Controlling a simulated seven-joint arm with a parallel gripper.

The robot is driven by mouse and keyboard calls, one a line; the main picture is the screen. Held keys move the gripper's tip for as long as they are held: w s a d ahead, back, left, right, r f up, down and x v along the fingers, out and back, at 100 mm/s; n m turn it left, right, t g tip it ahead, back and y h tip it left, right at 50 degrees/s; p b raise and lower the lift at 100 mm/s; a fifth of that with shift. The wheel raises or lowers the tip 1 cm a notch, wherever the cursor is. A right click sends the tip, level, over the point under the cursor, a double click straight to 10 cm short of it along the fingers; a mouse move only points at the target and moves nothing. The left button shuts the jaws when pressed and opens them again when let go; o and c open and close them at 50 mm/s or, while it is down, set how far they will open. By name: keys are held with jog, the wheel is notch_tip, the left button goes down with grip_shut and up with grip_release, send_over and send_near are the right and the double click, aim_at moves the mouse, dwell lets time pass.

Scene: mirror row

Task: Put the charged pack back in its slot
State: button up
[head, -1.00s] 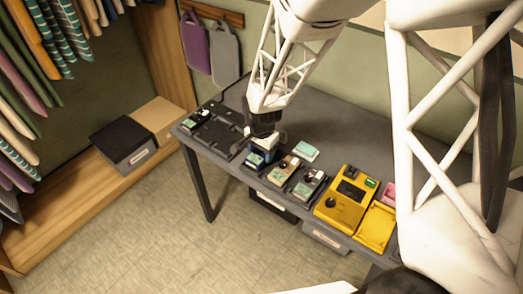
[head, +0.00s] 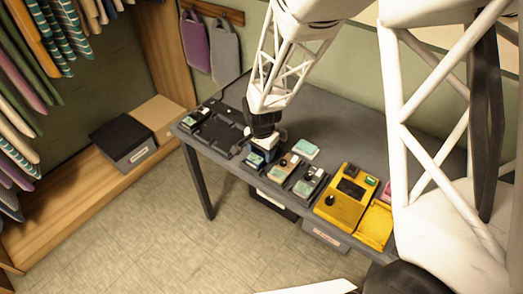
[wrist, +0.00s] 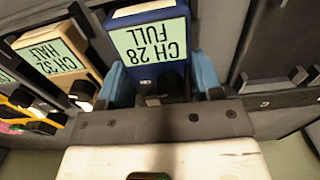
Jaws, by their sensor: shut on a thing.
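A blue pack (wrist: 160,75) with a pale green label reading CH 28 FULL is between the two light-blue fingers of my gripper (wrist: 160,84) in the wrist view. The fingers press on both its sides. In the head view the blue pack (head: 257,157) is at the front of the dark table, under my gripper (head: 263,146). It lies in line with the other packs, in or just over a dark bay. I cannot tell whether it is fully seated. Its underside is hidden.
A tan pack (wrist: 62,55), labelled CH 32 HALF, sits just left in the wrist view. The head view shows a dark grey pack (head: 308,184), a yellow charger (head: 342,203) and a pale green card (head: 306,149). A black tray (head: 216,133) lies left.

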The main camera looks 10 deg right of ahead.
jog(key=shift+f, duration=0.25)
jog(key=o, duration=1.2)
jog(key=shift+r, duration=0.15)
notch_tip(320, 180, up, 7)
jog(key=shift+r, duration=0.3)
dwell(0.4)
